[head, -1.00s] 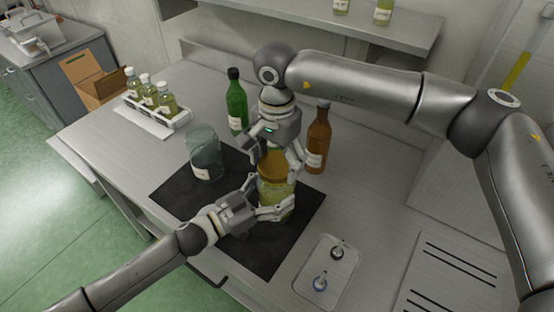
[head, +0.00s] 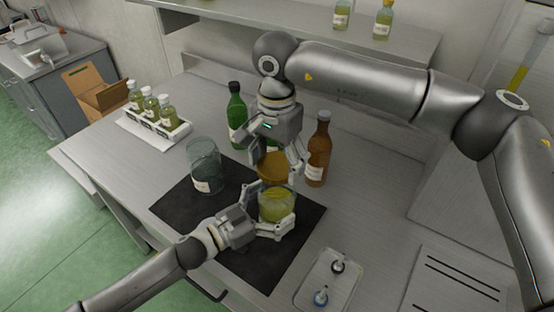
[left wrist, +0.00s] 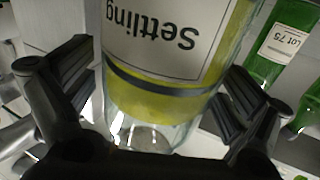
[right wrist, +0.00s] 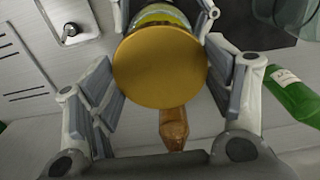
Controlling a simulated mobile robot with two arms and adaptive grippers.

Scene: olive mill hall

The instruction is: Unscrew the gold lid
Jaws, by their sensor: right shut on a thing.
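The gold lid (head: 273,168) is gripped by my right gripper (head: 280,165) above the glass jar. In the right wrist view the lid (right wrist: 160,66) sits between the finger pads, with the jar partly hidden behind it. The jar (head: 276,206) stands on the dark mat with yellow-green liquid inside, its open rim showing below the lid. My left gripper (head: 258,212) is closed around the jar's sides. In the left wrist view the jar (left wrist: 165,95) fills the space between the pads, its "Settling" label upside down.
A dark mat (head: 172,203) holds an empty glass jar (head: 205,170) at left. A green bottle (head: 236,110) and a brown bottle (head: 318,155) stand close behind my right gripper. A rack of vials (head: 165,135) is back left; a small tray (head: 345,268) is front right.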

